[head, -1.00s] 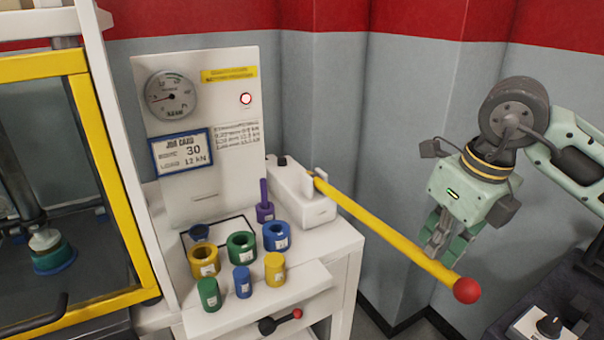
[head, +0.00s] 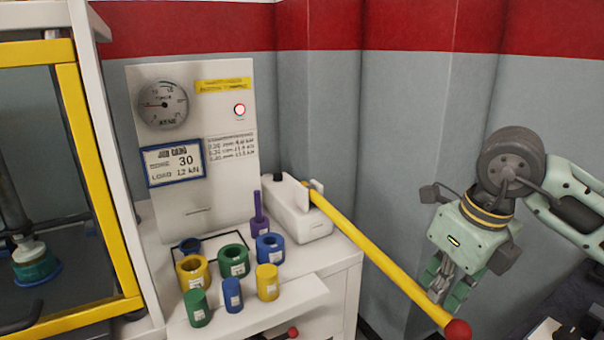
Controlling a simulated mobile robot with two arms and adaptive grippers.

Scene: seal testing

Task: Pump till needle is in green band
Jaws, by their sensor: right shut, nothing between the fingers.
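The round gauge (head: 163,105) is at the top left of the white panel. Its thin dark needle points roughly left, and a small green arc shows near the top of the dial. The yellow pump lever (head: 375,250) runs from the white pump body (head: 298,210) down to the right and ends in a red knob (head: 457,330). My right gripper (head: 441,287) is shut and empty, its fingertips pointing down against or just above the lever near the knob. I cannot tell exact contact. My left gripper is not in view.
A job card (head: 173,163) and a red-lit lamp (head: 239,110) are on the panel. Several coloured rings and cylinders, such as the green ring (head: 234,261), stand on the white bench. A yellow-framed cabinet (head: 100,190) is at left.

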